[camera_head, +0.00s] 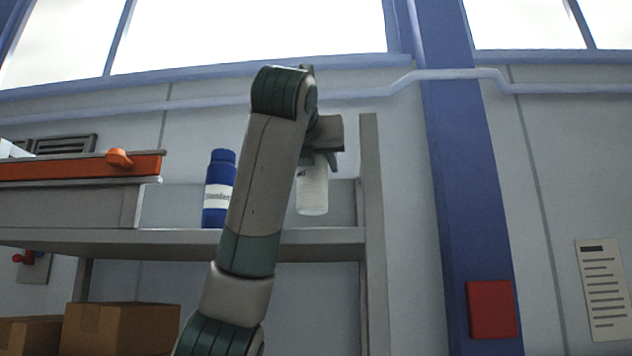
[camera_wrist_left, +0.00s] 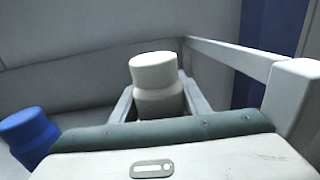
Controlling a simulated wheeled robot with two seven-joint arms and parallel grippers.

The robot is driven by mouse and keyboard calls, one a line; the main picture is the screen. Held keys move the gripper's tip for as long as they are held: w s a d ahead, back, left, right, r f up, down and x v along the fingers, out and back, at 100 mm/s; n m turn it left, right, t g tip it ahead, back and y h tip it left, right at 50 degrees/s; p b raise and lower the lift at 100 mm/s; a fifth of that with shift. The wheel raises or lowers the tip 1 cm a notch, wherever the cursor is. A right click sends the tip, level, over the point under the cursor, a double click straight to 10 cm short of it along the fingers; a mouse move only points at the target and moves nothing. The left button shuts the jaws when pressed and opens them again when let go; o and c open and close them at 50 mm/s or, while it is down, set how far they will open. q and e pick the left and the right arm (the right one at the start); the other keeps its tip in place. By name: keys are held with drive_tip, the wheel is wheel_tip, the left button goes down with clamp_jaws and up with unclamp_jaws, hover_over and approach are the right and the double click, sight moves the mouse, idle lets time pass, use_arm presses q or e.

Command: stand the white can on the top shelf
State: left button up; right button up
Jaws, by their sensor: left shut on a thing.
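The white can (camera_head: 312,190) is upright at the right end of the top shelf (camera_head: 150,238). In the left wrist view the can (camera_wrist_left: 156,82) shows its white cap and shoulder between my two fingers. My left forearm covers part of the shelf left of the can. My right gripper is not in view.
A blue bottle (camera_head: 219,188) with a white label stands on the shelf left of my arm. A grey case with an orange band (camera_head: 80,167) fills the shelf's left. A grey post (camera_head: 374,230) bounds the right end. Cardboard boxes (camera_head: 122,328) are below.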

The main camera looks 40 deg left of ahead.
sight(316, 181)
use_arm(q)
wheel_tip(316, 181, down, 4)
drive_tip(key=shift+r+p, duration=0.15)
drive_tip(key=shift+p, duration=0.15)
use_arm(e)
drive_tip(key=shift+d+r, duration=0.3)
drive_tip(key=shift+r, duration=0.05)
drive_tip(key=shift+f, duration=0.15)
use_arm(q)
drive_tip(key=o, duration=1.5)
drive_tip(key=shift+o, duration=0.2)
